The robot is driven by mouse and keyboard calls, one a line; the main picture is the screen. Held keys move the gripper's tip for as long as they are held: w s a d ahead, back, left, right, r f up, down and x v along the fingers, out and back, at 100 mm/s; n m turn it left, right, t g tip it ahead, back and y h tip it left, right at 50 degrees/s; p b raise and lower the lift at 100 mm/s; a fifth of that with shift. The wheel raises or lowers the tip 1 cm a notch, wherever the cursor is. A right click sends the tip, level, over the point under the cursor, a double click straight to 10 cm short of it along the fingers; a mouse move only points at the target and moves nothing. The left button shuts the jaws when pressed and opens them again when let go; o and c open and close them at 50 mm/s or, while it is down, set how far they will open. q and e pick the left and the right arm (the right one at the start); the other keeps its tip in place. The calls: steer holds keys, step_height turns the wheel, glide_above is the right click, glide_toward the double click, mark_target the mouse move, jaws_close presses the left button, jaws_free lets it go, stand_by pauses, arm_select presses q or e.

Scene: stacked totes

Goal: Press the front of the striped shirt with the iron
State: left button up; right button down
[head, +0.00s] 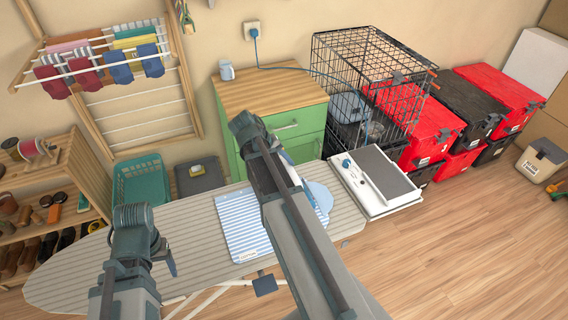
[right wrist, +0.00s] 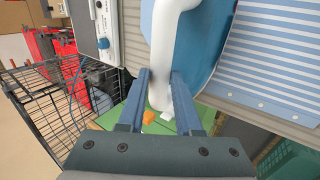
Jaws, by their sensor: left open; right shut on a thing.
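The blue-and-white striped shirt (head: 240,225) lies flat on the grey striped ironing board (head: 75,270). My right arm covers part of it in the head view. It also shows in the right wrist view (right wrist: 275,50). My right gripper (right wrist: 160,98) is shut on the white handle of the blue iron (right wrist: 200,45). In the head view the iron (head: 320,196) shows only in part, just right of my right arm, and the right fingers are hidden. I cannot tell whether the iron touches the shirt. My left gripper (head: 169,263) is open and empty over the board's left part.
A white stand with a grey pad (head: 375,172) is at the board's right end. Behind are a green cabinet (head: 300,125), a wire cage (head: 350,65) and stacked red and black totes (head: 490,85). A shoe shelf (head: 50,185) stands left. The board's left half is clear.

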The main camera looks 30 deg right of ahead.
arm_select(q)
step_height(320, 180, up, 6)
steer(key=p, duration=0.5)
steer(key=shift+a+r+p, duration=0.2)
steer(key=shift+a+p, duration=0.05)
steer(key=shift+p, duration=0.15)
arm_select(e)
step_height(320, 180, up, 7)
steer(key=shift+h, duration=0.3)
